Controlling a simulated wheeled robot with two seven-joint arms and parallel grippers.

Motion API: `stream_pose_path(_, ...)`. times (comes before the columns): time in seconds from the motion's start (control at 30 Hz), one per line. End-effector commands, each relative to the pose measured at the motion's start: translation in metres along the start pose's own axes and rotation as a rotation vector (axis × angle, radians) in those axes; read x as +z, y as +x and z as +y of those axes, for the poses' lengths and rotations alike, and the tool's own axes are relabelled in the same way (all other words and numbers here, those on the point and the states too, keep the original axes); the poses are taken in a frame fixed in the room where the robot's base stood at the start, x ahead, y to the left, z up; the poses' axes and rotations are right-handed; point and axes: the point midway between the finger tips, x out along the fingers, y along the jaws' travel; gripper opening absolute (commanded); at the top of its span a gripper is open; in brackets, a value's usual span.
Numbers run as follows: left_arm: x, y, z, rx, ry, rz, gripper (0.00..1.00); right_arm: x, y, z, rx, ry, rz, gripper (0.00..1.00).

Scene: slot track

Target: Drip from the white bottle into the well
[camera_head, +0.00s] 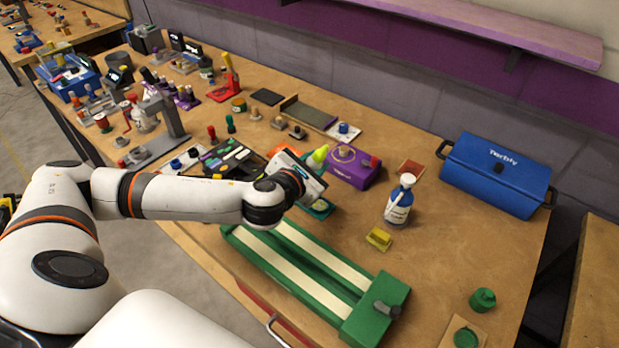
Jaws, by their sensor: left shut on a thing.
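My left gripper (312,180) is over the middle of the bench, at the far end of the green slot track. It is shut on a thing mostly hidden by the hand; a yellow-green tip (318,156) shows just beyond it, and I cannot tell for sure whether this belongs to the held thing. A small teal piece with a round green top (320,208), possibly the well, sits just below the gripper, partly covered. A blue and white bottle (398,203) stands upright to the right, apart from the gripper. My right gripper is not in view.
The green track (372,318) with two pale strips lies along the front edge. A purple box (350,168) stands close behind the gripper. A yellow block (378,239), a blue toolbox (497,175) and a green knob (482,299) are to the right. Bare bench lies between them.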

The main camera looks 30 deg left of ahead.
Motion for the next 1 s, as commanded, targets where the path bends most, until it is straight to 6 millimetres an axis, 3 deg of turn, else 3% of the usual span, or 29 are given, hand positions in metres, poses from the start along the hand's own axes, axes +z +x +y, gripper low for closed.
stream_pose_path(0.03, 0.0, 0.001, 0.002, 0.0, -0.037, 0.031, 0.08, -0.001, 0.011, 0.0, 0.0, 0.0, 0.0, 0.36)
stream_pose_path(0.5, -0.038, -0.002, -0.001, 0.002, -0.321, 0.257, 0.08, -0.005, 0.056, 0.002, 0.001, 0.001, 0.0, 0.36)
stream_pose_path(1.0, -0.054, -0.004, -0.005, 0.001, -0.415, 0.332, 0.08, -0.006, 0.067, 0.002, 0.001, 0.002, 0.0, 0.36)
